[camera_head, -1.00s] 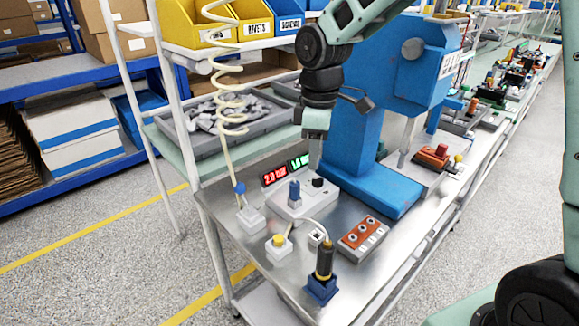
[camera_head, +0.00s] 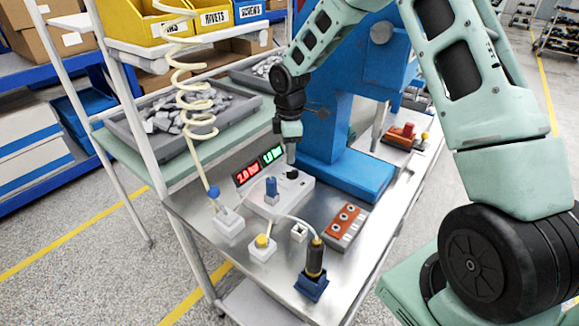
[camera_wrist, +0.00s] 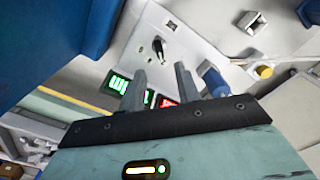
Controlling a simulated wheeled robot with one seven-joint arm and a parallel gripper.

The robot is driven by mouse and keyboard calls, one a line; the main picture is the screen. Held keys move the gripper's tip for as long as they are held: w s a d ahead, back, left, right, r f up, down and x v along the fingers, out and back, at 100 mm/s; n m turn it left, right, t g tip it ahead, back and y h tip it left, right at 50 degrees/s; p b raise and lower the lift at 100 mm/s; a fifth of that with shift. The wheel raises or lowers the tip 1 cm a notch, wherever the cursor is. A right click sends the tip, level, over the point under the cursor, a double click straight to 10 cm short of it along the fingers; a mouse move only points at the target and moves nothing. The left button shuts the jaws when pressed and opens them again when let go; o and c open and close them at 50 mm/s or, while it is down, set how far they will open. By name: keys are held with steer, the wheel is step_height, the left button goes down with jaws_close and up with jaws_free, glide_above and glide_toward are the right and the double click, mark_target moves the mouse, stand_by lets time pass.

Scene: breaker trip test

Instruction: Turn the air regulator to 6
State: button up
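A pale control box (camera_head: 283,198) stands on the metal bench and carries a black pointer knob (camera_head: 292,174) and an upright blue-topped part (camera_head: 271,188). I cannot tell for certain which of these is the air regulator. Behind it, a red display (camera_head: 248,174) reads about 2.0 bar, beside a green display (camera_head: 271,155). My gripper (camera_head: 291,160) points down just above the black knob. In the wrist view my gripper (camera_wrist: 160,72) is open, its fingers apart and empty, with the black knob (camera_wrist: 160,46) just beyond the gap and the blue part (camera_wrist: 213,80) right of the fingers.
A blue press (camera_head: 345,170) stands close to the right of the box. A coiled hose (camera_head: 195,100) hangs at the left to a white block (camera_head: 228,222). A yellow button box (camera_head: 262,247), a tool in a blue holder (camera_head: 313,270) and an orange-and-grey switch block (camera_head: 346,225) occupy the front.

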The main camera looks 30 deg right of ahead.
mark_target(290, 171)
step_height(290, 171, down, 7)
steer(key=shift+p, duration=0.5)
jaws_close()
